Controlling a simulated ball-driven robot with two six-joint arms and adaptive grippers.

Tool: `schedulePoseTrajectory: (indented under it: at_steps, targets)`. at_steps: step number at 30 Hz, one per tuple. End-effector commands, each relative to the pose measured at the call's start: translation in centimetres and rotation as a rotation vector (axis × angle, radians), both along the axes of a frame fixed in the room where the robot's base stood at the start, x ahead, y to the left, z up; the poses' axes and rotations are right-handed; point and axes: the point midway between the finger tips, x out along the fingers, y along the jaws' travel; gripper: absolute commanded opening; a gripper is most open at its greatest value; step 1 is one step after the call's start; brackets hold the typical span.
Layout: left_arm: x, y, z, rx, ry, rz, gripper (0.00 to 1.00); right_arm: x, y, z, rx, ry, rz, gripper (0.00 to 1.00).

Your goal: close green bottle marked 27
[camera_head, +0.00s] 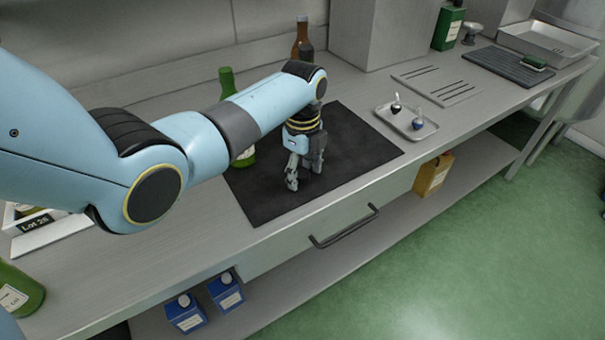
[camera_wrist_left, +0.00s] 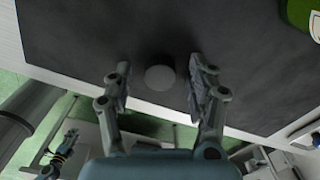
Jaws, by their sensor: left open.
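A green bottle (camera_head: 227,84) stands at the left edge of the dark mat (camera_head: 262,202), partly hidden behind my left arm. Its labelled lower part shows below the arm, but I cannot read a number. A green shape with a white label (camera_wrist_left: 299,14) shows at the top right of the left wrist view. My left gripper (camera_head: 304,172) is over the mat, to the right of that bottle, fingers pointing down and open. In the left wrist view, a small round grey piece (camera_wrist_left: 159,78) lies between the open fingers; I cannot tell whether they touch it.
Brown bottles (camera_head: 304,42) stand behind my left wrist. A tray (camera_head: 407,123) with two small stoppered items lies right of the mat. The mat's front right is clear.

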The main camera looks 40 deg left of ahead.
Motion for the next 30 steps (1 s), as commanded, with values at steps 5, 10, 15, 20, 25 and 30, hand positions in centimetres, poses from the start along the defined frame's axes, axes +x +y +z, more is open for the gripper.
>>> schedulePoseTrajectory:
  at_steps: [5,10,15,20,25,30]
  targets:
    - [0.01,0.00,0.03,0.000,0.000,0.000,0.57,0.02,0.14,-0.01,0.002,0.000,-0.001,0.40]
    - [-0.01,0.00,0.04,0.000,0.000,0.000,0.44,0.03,0.32,-0.02,0.004,-0.001,-0.002,0.40]
    - [-0.01,0.01,0.04,0.000,0.000,0.000,0.22,0.06,0.43,-0.03,0.005,-0.001,-0.001,0.40]
    - [-0.01,0.01,0.04,0.000,0.000,0.000,0.19,0.08,0.42,-0.02,0.005,-0.002,-0.001,0.40]
    - [-0.01,0.02,0.09,0.000,0.000,0.000,0.19,0.12,0.40,-0.02,0.005,-0.002,-0.001,0.40]
    - [0.06,0.04,0.94,0.000,-0.002,0.000,0.19,0.15,0.39,-0.01,0.004,-0.003,-0.001,0.40]
